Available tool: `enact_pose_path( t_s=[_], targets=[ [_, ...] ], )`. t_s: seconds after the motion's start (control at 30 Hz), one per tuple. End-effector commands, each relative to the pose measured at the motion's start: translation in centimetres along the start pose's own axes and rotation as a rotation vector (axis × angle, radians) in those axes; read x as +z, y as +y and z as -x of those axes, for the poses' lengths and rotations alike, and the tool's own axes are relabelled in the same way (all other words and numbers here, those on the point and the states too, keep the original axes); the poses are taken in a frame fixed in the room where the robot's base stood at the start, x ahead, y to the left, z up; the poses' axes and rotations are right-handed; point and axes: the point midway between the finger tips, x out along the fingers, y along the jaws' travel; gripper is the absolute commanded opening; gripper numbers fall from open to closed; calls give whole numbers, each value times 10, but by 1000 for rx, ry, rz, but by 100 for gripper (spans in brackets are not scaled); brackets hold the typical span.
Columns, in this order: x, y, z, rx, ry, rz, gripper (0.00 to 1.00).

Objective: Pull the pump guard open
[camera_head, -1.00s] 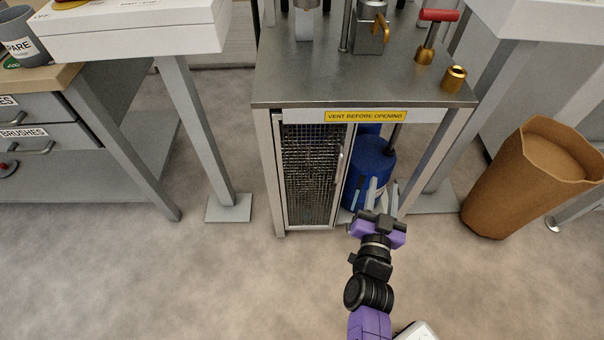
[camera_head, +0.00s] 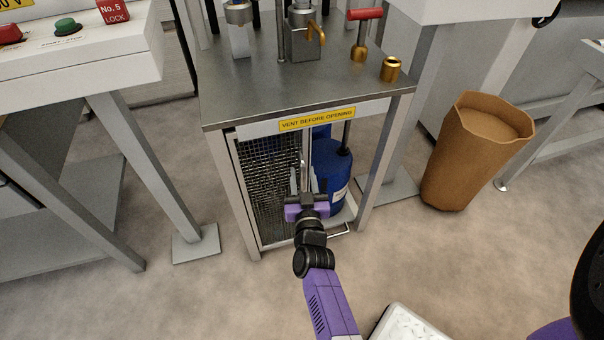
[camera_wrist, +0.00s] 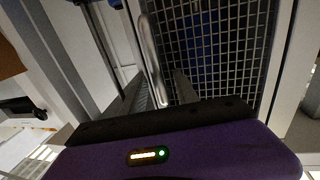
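The pump guard (camera_head: 268,185) is a wire-mesh panel in a metal frame. It covers the left part of the stand's front. It also fills the upper right of the wrist view (camera_wrist: 215,45). An upright metal handle (camera_wrist: 150,50) runs along its edge. My gripper (camera_head: 301,180) is at that edge, in front of the blue pump body (camera_head: 330,175). In the wrist view my fingers (camera_wrist: 165,90) are apart, with the handle's end in or near the gap between them. Contact with the handle cannot be told.
The metal stand (camera_head: 240,98) bears a yellow label reading "VENT BEFORE OPENING" (camera_head: 317,119). A low metal bar (camera_head: 335,231) shows at its lower right. A brown bin (camera_head: 475,150) stands to the right. A table leg (camera_head: 155,185) stands to the left.

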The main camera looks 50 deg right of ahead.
Motion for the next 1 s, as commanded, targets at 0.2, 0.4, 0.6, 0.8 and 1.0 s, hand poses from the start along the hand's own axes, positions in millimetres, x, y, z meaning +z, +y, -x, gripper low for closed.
enact_pose_path(
  t_s=[0.2,0.4,0.6,0.8,1.0],
  targets=[
    [0,1,-11,0,1,0,36],
    [0,0,-12,0,0,1,36],
    [0,0,-11,0,0,1,14],
    [0,0,-11,0,0,1,0],
    [0,1,-11,0,0,1,0]
  ],
)
